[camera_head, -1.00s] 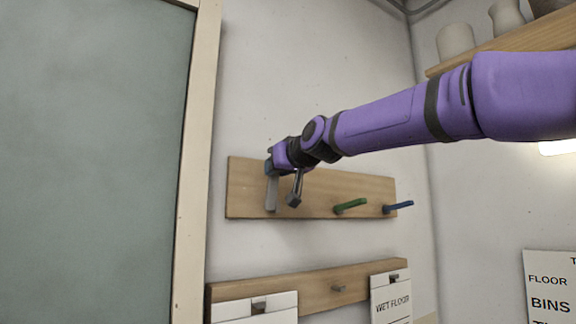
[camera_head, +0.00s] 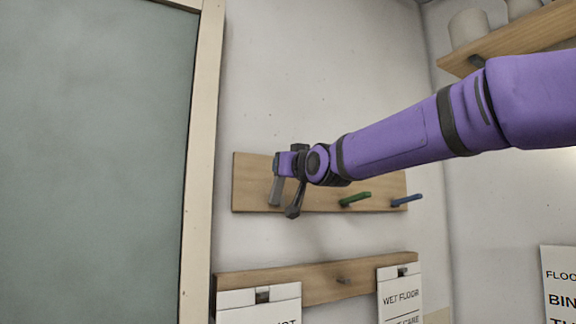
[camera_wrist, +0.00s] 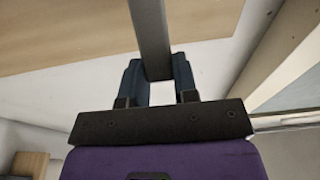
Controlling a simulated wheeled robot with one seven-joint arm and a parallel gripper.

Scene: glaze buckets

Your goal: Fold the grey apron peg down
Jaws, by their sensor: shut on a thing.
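The grey apron peg (camera_head: 276,191) is at the left end of the upper wooden board (camera_head: 240,184) in the head view. Its visible part runs down and slightly left in the picture from below my gripper; the part at the jaws is hidden there. My gripper (camera_head: 278,165) is in front of the board. In the wrist view the grey peg (camera_wrist: 151,32) passes between the two fingers of my gripper (camera_wrist: 157,74), which are shut on it. I cannot tell the peg's exact angle to the board.
A green peg (camera_head: 355,199) and a blue peg (camera_head: 406,200) stick out to the right on the same board. A lower board (camera_head: 330,283) carries hanging signs (camera_head: 400,295). A framed grey-green panel (camera_head: 95,160) is at left, and a shelf (camera_head: 510,45) at upper right.

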